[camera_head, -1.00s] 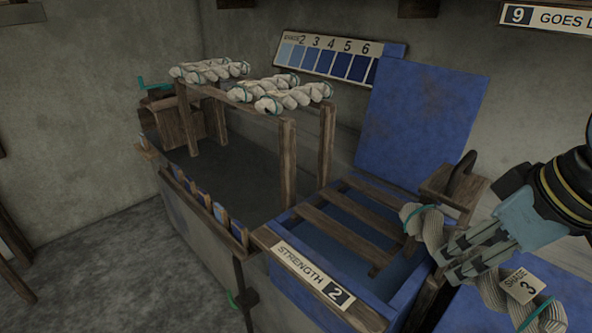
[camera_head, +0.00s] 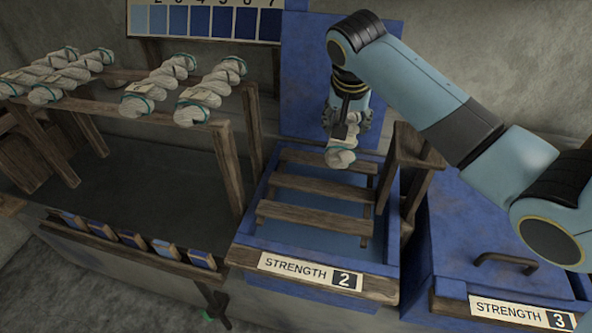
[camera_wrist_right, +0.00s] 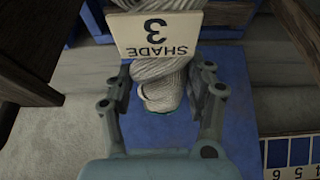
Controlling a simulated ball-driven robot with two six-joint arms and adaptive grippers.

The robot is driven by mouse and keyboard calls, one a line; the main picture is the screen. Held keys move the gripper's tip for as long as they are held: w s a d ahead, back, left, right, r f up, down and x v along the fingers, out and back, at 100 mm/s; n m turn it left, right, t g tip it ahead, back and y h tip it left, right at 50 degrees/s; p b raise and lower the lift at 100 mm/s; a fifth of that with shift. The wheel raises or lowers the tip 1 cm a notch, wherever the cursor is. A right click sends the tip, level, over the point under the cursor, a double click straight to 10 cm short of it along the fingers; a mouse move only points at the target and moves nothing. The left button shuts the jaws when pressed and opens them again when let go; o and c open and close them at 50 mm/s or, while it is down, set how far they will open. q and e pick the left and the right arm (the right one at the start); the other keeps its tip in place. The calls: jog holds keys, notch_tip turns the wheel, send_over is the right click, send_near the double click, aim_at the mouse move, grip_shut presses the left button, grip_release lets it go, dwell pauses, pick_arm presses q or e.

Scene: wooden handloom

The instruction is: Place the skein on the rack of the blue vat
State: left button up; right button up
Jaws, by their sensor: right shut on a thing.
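The pale twisted skein (camera_head: 340,157) hangs from my right gripper (camera_head: 347,118), above the back part of the blue vat (camera_head: 388,238). In the right wrist view, the skein (camera_wrist_right: 162,92) lies between the two fingers of the gripper, which is shut on it. A tag reading "SHADE 3" (camera_wrist_right: 158,36) is on the skein. The rack (camera_head: 312,217) of wooden slats lies across the vat's opening, bare in its front part. The skein overlaps the rearmost slat in the head view; I cannot tell whether they touch. My left gripper is out of view.
A wooden frame (camera_head: 228,165) with several other skeins stands to the left. A raised blue lid (camera_head: 300,75) is behind the vat. A wooden post (camera_head: 412,155) and a closed vat labelled "STRENGTH 3" (camera_head: 470,245) stand to the right.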

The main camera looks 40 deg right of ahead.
aim_at(296, 181)
jog(key=w+a+f, duration=0.1)
jog(key=a+f, duration=0.1)
jog(key=a, duration=0.1)
jog(key=w+a+f, duration=0.1)
jog(key=a+f, duration=0.1)
jog(key=a, duration=0.1)
jog(key=w+a+f, duration=0.1)
jog(key=a+f, duration=0.1)
jog(key=a, duration=0.2)
jog(key=shift+w+f, duration=0.1)
jog(key=shift+w, duration=0.05)
jog(key=shift+a+f, duration=0.2)
notch_tip(296, 181, down, 4)
jog(key=shift+r+b, duration=0.1)
jog(key=shift+b, duration=0.25)
jog(key=o, duration=1.3)
jog(key=shift+c, duration=0.2)
